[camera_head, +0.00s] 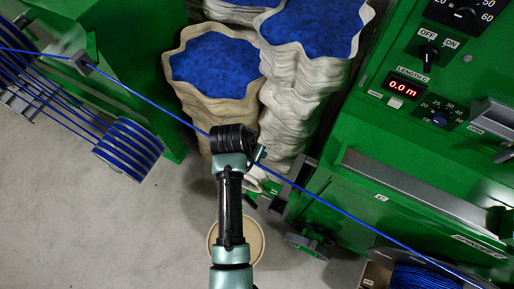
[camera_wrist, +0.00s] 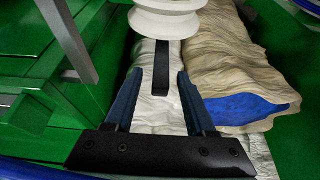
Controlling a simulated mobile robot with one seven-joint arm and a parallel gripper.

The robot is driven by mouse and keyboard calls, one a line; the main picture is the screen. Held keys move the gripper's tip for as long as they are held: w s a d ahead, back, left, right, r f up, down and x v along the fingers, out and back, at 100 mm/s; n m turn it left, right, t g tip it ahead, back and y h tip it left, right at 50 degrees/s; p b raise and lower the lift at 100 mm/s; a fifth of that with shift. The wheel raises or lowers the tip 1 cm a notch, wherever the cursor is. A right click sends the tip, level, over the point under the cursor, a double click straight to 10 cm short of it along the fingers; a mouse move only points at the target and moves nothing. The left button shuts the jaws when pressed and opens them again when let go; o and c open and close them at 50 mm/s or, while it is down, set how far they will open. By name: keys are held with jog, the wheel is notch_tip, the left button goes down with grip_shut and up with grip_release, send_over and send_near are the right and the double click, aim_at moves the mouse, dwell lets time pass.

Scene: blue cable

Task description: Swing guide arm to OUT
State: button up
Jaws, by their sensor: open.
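In the wrist view, a cream-white grooved roller (camera_wrist: 168,18) sits at the top edge, with a narrow black bar (camera_wrist: 161,65) extending down from it. They appear to be part of the guide arm, though I cannot be sure. My gripper (camera_wrist: 157,78) is open. Its two dark blue fingers stand on either side of the black bar in the picture, with gaps on both sides; I cannot tell the depth between them. In the head view, my arm hides most of my gripper and this area. No OUT mark is readable.
The blue cable (camera_head: 345,217) runs diagonally from upper left to a spool (camera_head: 420,277) at lower right, passing by my wrist. A green machine (camera_head: 410,150) stands right. Sacks of blue material (camera_head: 215,65) stand behind. A cable reel (camera_head: 128,148) is left. Floor is clear at lower left.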

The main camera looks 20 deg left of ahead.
jog(key=shift+x, duration=2.5)
grip_shut()
